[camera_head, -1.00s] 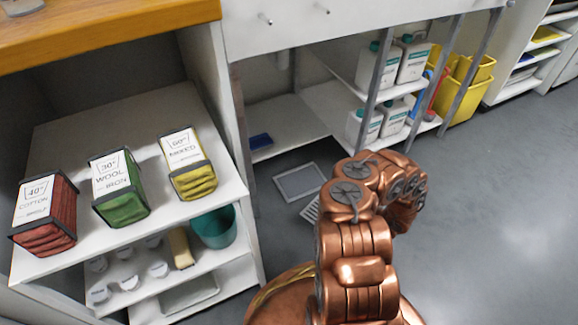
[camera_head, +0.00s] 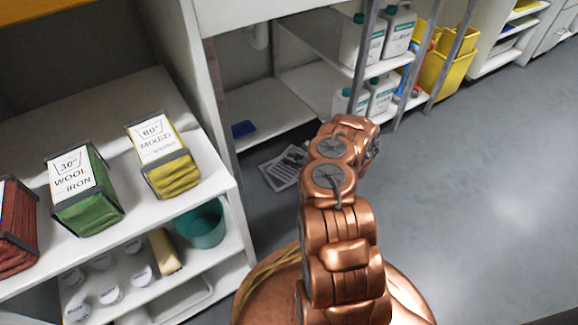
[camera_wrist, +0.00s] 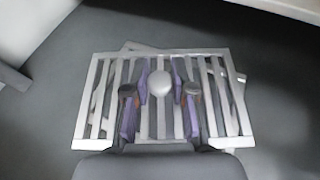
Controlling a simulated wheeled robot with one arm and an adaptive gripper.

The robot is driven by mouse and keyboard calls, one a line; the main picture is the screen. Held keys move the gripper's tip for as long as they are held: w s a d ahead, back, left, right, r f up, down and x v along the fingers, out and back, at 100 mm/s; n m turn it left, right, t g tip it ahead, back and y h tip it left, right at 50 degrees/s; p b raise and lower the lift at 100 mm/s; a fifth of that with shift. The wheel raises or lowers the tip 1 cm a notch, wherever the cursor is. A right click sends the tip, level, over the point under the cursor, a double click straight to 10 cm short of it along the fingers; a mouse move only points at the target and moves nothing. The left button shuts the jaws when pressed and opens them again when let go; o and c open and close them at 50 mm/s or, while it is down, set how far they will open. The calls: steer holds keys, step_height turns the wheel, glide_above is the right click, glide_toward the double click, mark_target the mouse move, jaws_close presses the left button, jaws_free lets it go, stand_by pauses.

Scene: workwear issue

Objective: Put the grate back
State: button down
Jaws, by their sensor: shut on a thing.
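My gripper (camera_wrist: 160,106) is shut on the grate (camera_wrist: 93,98), a pale metal rectangle of parallel bars with a round knob (camera_wrist: 160,82) in the middle. The grate looks roughly level in the wrist view. Under it, pale edges of a floor frame (camera_wrist: 236,76) stick out at an angle, so the two are not lined up. I cannot tell how high the grate is above the floor. In the head view the frame and grate (camera_head: 284,166) show as one pale patch on the floor, left of my arm. My gripper is hidden behind my arm there.
A shelf unit at left holds red, green (camera_head: 85,190) and yellow (camera_head: 162,162) fabric bundles and a teal bucket (camera_head: 201,224). White jugs (camera_head: 362,42) stand on shelves behind, with yellow bins (camera_head: 445,68) to the right. The grey floor at right is clear.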

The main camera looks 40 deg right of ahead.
steer(key=shift+w+f, duration=0.2)
steer(key=shift+w, duration=0.8)
steer(key=shift+f+b, duration=1.3)
steer(key=shift+f, duration=0.35)
steer(key=shift+d+f, duration=0.1)
steer(key=shift+f, duration=0.25)
steer(key=c, duration=1)
jaws_free()
steer(key=shift+o, duration=0.2)
steer(key=shift+r, duration=0.45)
steer(key=p+v, duration=0.4)
steer(key=v, duration=0.6)
steer(key=shift+s+d+p, duration=0.1)
steer(key=shift+s+p, duration=0.2)
steer(key=shift+s, duration=0.05)
steer(key=shift+s+d+r, duration=0.2)
steer(key=shift+s, duration=0.4)
